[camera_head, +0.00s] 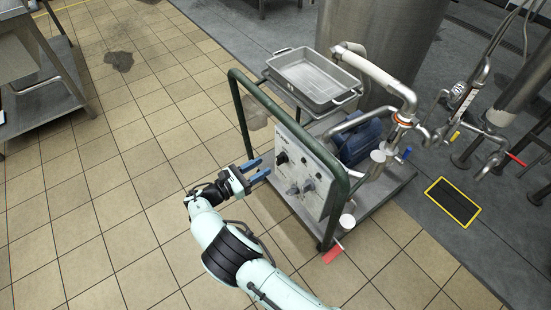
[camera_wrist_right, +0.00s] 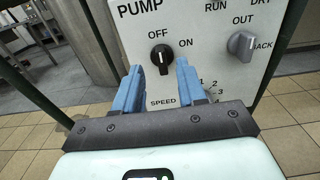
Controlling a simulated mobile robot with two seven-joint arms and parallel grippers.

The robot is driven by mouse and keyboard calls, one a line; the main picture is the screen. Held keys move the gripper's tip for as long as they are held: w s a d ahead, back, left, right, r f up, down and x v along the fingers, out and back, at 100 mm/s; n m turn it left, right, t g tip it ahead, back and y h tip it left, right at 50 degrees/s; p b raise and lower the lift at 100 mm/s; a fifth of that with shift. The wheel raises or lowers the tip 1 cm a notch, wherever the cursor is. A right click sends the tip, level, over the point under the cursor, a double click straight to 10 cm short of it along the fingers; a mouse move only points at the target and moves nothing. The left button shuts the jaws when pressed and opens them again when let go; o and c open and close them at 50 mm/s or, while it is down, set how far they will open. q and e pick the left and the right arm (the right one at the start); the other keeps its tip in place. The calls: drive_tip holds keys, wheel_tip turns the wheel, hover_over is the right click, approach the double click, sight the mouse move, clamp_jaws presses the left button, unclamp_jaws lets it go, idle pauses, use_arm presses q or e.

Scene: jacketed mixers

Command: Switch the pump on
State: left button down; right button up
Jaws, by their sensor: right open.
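The pump cart's control panel (camera_head: 306,172) is pale and faces my right gripper (camera_head: 261,169). In the wrist view the panel carries the word PUMP and a black knob (camera_wrist_right: 161,58) with OFF at its upper left and ON at its right. I cannot tell surely which mark the knob points to. The same black knob shows in the head view (camera_head: 281,157). My right gripper's blue fingers (camera_wrist_right: 158,76) are open and empty, just short of the panel, one on each side below the knob. The blue pump motor (camera_head: 357,142) sits behind the panel. My left gripper is not in view.
A grey knob (camera_wrist_right: 241,45) sits right of the black one, near OUT. A speed dial below is partly hidden by my finger. The cart's green tube frame (camera_head: 243,115) edges the panel. A metal tray (camera_head: 308,78) tops the cart. Tiled floor (camera_head: 130,190) is clear at left.

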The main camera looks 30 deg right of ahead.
sight(277, 158)
drive_tip(key=d, duration=0.6)
drive_tip(key=shift+w+d+b, duration=0.25)
drive_tip(key=shift+b, duration=0.05)
clamp_jaws()
